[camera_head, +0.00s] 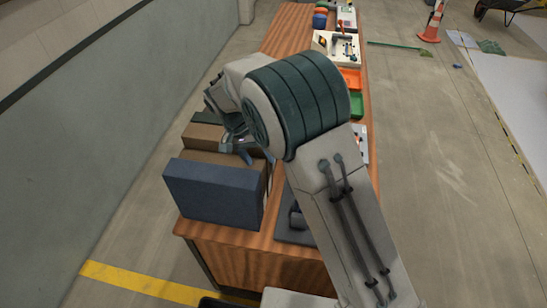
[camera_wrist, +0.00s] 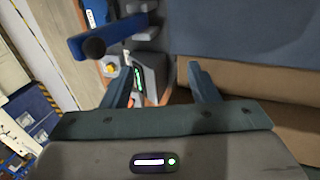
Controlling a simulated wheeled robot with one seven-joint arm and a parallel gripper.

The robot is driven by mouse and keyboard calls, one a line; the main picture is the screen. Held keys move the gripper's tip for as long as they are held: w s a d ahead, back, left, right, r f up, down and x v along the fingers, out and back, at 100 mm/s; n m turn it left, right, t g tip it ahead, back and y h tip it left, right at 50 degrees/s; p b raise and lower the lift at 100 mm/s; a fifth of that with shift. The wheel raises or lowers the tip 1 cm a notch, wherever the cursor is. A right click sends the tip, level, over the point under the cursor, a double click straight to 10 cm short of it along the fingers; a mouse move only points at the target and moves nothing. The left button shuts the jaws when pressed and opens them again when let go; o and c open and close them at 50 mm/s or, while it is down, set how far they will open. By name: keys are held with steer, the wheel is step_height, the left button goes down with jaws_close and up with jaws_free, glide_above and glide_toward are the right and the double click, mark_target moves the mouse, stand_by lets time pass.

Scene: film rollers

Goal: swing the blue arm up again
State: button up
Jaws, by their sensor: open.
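In the wrist view a blue bar (camera_wrist: 115,33), which looks like the blue arm, lies at the upper left with a dark round end facing me. It is beyond my left fingertip and apart from it. A grey device (camera_wrist: 152,72) with a green-lit strip is behind the gap between my fingers. My gripper (camera_wrist: 162,84) is open, with nothing between its fingers. In the head view my gripper (camera_head: 250,154) is over the brown and dark blue boxes, partly hidden by my own arm. I cannot pick out the blue arm in the head view.
A dark blue box (camera_head: 212,193) stands at the near left of the wooden bench (camera_head: 250,252), with brown boxes (camera_head: 203,140) behind it. A dark device (camera_head: 296,226) is partly hidden by my arm. Orange (camera_head: 350,78) and green trays are farther along the bench.

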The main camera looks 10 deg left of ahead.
steer(key=shift+s+a+r, duration=0.1)
steer(key=shift+s+a, duration=0.1)
steer(key=shift+a, duration=0.35)
steer(key=shift+a+r, duration=0.1)
steer(key=shift+w+r, duration=0.25)
steer(key=shift+w, duration=0.1)
steer(key=shift+s+a, duration=0.1)
steer(key=shift+r, duration=0.1)
steer(key=b+v, duration=0.3)
steer(key=v, duration=1)
steer(key=shift+a+r, duration=0.25)
